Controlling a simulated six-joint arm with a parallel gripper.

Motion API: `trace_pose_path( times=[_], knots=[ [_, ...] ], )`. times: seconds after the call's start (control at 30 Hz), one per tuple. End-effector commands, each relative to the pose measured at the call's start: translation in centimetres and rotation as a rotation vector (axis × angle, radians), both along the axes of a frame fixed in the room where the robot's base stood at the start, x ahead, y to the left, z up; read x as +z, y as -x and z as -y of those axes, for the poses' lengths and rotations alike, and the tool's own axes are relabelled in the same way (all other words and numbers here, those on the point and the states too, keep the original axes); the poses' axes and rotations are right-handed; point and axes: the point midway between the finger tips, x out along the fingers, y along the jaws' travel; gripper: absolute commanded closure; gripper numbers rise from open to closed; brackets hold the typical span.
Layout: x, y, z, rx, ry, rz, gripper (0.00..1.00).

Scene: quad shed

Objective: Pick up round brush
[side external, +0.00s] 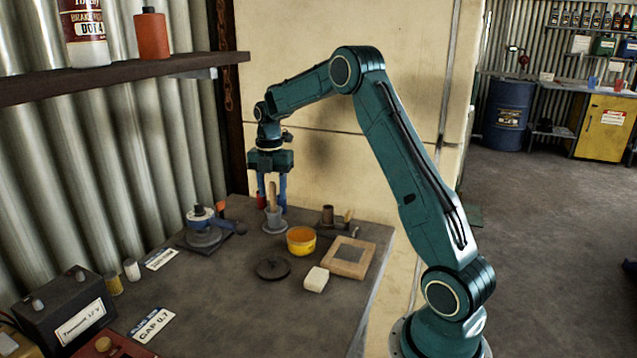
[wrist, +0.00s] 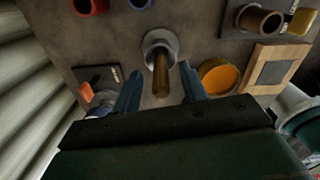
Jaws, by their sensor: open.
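The round brush (side external: 273,200) shows as an upright wooden handle standing in a grey holder (side external: 274,217) with a round base on the bench. Its lower end is hidden in the holder. In the wrist view the brush handle (wrist: 161,76) points toward the camera, with the grey holder (wrist: 151,39) behind it. My gripper (side external: 272,191) is open and points down over the holder. The handle's top reaches up between the fingers. In the wrist view the handle is between the open fingers of my gripper (wrist: 159,85), with gaps on both sides.
A yellow-orange tub (side external: 301,242), a wooden frame (side external: 348,258), a pale block (side external: 316,280) and a dark disc (side external: 273,268) lie nearby. A blue-and-grey device (side external: 204,228) stands left. Red (wrist: 90,6) and blue (wrist: 140,4) cups are close. A shelf (side external: 130,75) hangs upper left.

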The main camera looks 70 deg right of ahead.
Motion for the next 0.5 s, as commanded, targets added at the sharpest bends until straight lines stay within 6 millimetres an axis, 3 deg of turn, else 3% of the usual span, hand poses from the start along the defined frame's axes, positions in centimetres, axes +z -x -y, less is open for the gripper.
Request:
trace_pose_path(
  times=[0.2, 0.5],
  knots=[
    [-2.5, 0.1, -0.1, 0.0, -0.001, -0.002, 0.57],
    [-3.2, 0.1, 0.0, 0.0, 0.0, 0.0, 0.57]
  ],
)
